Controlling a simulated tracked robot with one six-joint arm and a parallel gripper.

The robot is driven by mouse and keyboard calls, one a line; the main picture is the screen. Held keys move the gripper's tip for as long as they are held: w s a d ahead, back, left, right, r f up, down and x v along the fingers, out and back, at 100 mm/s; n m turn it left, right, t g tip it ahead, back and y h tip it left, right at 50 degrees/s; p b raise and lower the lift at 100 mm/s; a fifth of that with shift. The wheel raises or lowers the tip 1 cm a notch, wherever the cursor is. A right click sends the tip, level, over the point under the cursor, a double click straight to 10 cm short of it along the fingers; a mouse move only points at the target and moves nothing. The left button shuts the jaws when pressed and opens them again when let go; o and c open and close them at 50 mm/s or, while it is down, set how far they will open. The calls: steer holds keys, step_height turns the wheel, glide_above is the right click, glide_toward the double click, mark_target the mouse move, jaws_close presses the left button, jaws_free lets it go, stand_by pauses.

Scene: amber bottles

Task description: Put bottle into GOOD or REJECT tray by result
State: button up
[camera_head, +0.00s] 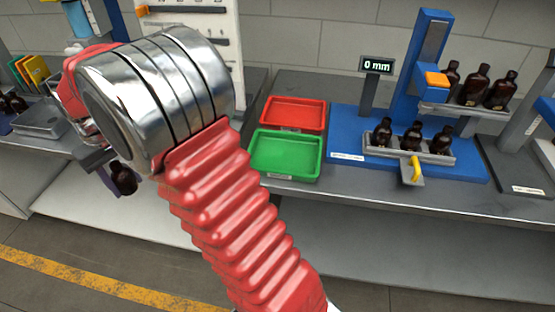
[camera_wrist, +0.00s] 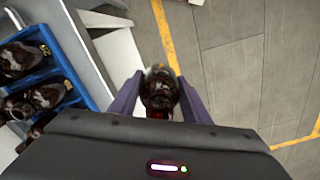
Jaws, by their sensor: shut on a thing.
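My gripper (camera_wrist: 160,78) is shut on a dark amber bottle (camera_wrist: 160,96), held between its two purple fingers in the wrist view. In the head view this bottle (camera_head: 123,179) hangs at the left, over the front of the bench and well left of the trays. My arm covers most of the gripper there. An empty red tray (camera_head: 294,114) lies on the bench behind an empty green tray (camera_head: 286,155). Their front labels are too small to read.
Right of the trays stands a blue test station (camera_head: 345,140) with bottles in a rack and on a raised shelf. Its display (camera_head: 377,65) reads "0 mm". In the wrist view, a blue crate (camera_wrist: 92,88) with several bottles is at the left. Floor lies below the held bottle.

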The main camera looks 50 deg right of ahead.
steer(key=shift+d, duration=0.35)
